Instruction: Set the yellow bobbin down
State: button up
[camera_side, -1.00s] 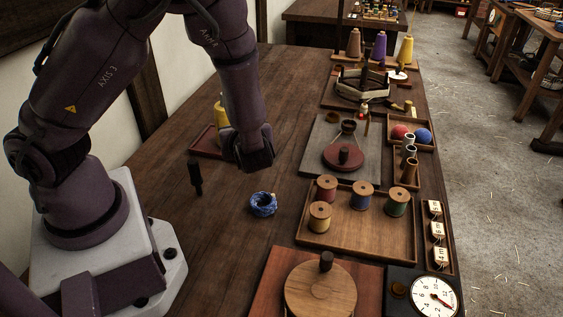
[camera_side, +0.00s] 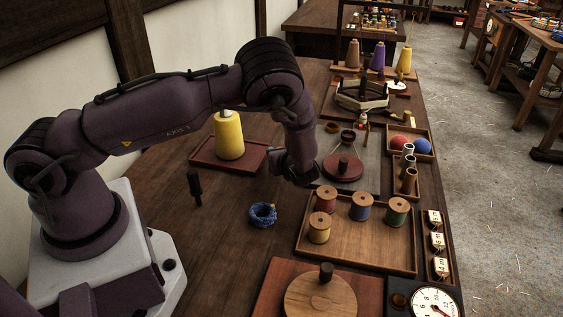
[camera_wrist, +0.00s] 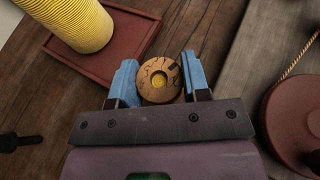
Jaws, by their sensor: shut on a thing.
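My gripper (camera_wrist: 159,84) is shut on a bobbin (camera_wrist: 151,65) with a round, pale wooden end that has dark marks and a yellow centre. I take this to be the yellow bobbin; its side does not show. In the side view my gripper (camera_side: 300,176) points down left of the dark red turntable, and it hides the held bobbin there. I cannot tell whether the bobbin touches the table. A separate spool wound in dull yellow (camera_side: 319,229) stands in the wooden tray (camera_side: 358,252).
Red (camera_side: 326,199), blue (camera_side: 361,207) and green (camera_side: 396,212) spools share that tray. A large yellow cone (camera_side: 229,136) stands in a reddish tray (camera_side: 200,163) to the left. Blue twine (camera_side: 262,214) and a dark peg (camera_side: 195,188) are in front. Bare table surrounds these.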

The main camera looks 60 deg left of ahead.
jog(key=shift+f, duration=1.4)
jog(key=shift+f, duration=0.15)
jog(key=o, duration=0.9)
